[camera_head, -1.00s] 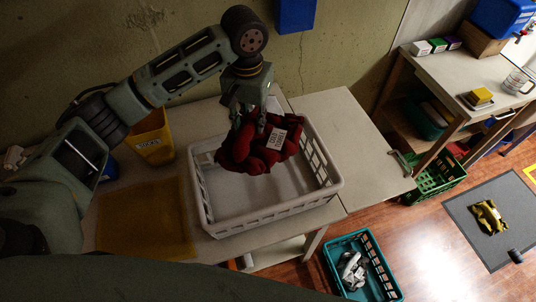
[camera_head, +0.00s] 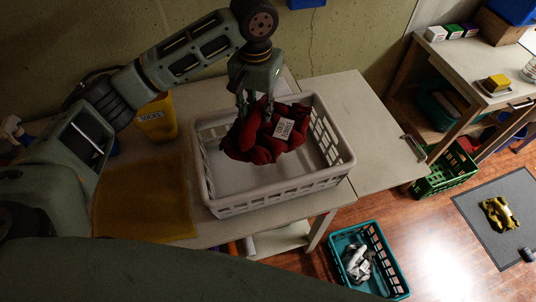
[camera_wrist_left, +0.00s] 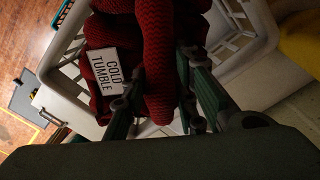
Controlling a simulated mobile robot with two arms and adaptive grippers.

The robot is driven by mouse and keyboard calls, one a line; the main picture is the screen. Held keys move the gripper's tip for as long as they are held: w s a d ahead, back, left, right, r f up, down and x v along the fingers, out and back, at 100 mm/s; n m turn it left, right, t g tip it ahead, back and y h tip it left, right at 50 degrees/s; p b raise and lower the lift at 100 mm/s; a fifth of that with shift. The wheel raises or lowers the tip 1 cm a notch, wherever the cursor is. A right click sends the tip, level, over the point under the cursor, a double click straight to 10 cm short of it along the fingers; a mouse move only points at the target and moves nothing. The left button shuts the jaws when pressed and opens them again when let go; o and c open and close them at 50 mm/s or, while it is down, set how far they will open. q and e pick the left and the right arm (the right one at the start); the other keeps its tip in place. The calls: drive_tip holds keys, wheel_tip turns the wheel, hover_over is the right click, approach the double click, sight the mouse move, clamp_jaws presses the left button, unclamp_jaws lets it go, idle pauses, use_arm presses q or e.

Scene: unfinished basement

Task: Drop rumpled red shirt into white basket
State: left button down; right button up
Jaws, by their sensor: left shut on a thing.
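The rumpled red shirt (camera_head: 262,140) carries a white label and hangs over the white basket (camera_head: 290,192). My left gripper (camera_head: 254,106) is shut on the upper part of the shirt, with the basket under it. In the left wrist view the shirt (camera_wrist_left: 160,60) lies between the fingers (camera_wrist_left: 155,105), and its label reads "COLD TUMBLE". The basket wall (camera_wrist_left: 240,50) shows around it. I cannot tell whether the shirt's lower part touches the basket floor. My right gripper is not in view.
A yellow bin (camera_head: 157,120) labelled "SOCKS" stands left of the basket, near a flat yellow mat (camera_head: 140,205). The table right of the basket (camera_head: 365,120) is clear. A teal basket (camera_head: 340,240) with light cloth and a green crate (camera_head: 460,170) stand on the floor.

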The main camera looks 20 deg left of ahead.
use_arm(q)
drive_tip(key=c, duration=1.6)
unclamp_jaws()
drive_tip(key=shift+c, duration=0.2)
drive_tip(key=o, duration=0.3)
drive_tip(key=shift+o, duration=0.2)
wheel_tip(320, 180, up, 12)
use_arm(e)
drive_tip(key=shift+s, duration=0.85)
